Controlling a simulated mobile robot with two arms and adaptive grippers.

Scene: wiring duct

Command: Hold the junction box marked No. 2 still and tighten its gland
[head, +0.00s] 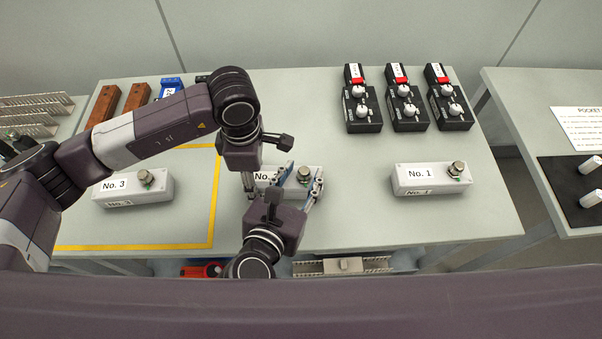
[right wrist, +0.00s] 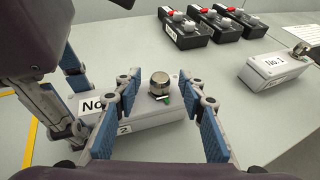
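The junction box No. 2 (head: 264,178) is a pale grey box lying on the table, partly hidden by my grippers. In the right wrist view it (right wrist: 150,115) shows its label, partly covered, and a metal gland (right wrist: 158,84) with a green mark at its base. The gland (head: 304,174) stands upright on the box's right part. My left gripper (right wrist: 72,110) has its fingers on both sides of the box's left end, apparently closed on it. My right gripper (right wrist: 163,108) is open and empty, its fingers apart either side of the gland in the picture; no contact shows.
Junction boxes No. 3 (head: 133,189) and No. 1 (head: 432,178) stand to the left and right. Yellow tape (head: 213,215) marks an area on the left. Several black control boxes (head: 407,108) stand at the back right. The table between No. 2 and No. 1 is clear.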

